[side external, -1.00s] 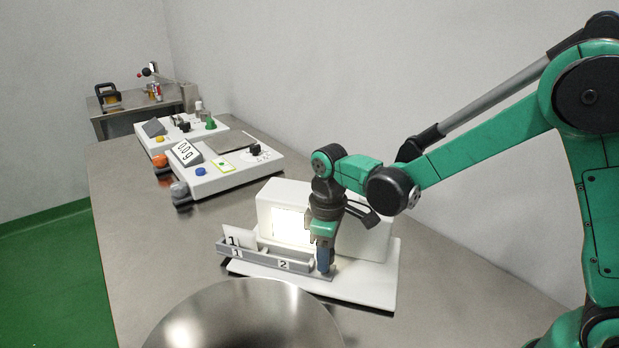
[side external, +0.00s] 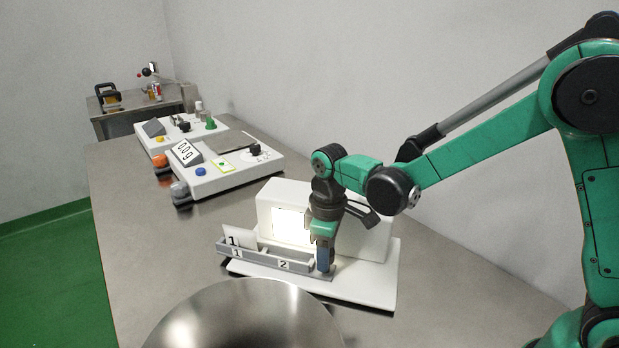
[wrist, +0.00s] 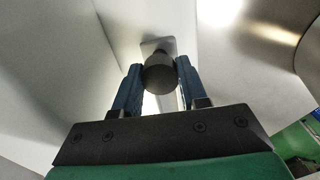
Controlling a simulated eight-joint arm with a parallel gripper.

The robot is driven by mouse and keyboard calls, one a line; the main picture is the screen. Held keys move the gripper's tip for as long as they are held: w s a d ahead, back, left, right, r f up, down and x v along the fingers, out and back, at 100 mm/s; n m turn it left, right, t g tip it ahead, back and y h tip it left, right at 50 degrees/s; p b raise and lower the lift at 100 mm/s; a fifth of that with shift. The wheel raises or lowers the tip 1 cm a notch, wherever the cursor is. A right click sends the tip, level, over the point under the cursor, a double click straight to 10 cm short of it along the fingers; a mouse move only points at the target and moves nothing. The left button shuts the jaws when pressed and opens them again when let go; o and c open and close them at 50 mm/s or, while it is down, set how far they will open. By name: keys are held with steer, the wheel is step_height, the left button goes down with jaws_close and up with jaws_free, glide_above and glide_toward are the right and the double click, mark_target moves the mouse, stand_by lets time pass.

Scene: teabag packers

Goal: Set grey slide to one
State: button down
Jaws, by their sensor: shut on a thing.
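The grey slide (side external: 262,262) is a long low tray along the front of a white device with a lit window (side external: 288,226). Its front carries labels 1 at the left and 2 further right. My gripper (side external: 324,264) points down at the slide's right end. In the wrist view, my blue fingers (wrist: 156,88) are shut on a dark round knob (wrist: 160,74). In the side view the fingers hide the knob.
A large shiny metal bowl (side external: 245,318) stands close in front of the slide. The device's white base (side external: 365,288) extends to the right. White stations with scale and knobs (side external: 225,172) stand further back on the steel table (side external: 130,240).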

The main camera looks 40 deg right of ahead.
steer(key=s+d, duration=0.1)
steer(key=s, duration=0.1)
steer(key=s+d, duration=0.2)
steer(key=s, duration=0.1)
steer(key=s+d, duration=0.2)
steer(key=shift+s+d, duration=0.25)
steer(key=shift+s, duration=0.15)
steer(key=shift+c, duration=2.4)
jaws_free()
steer(key=shift+r, duration=2.8)
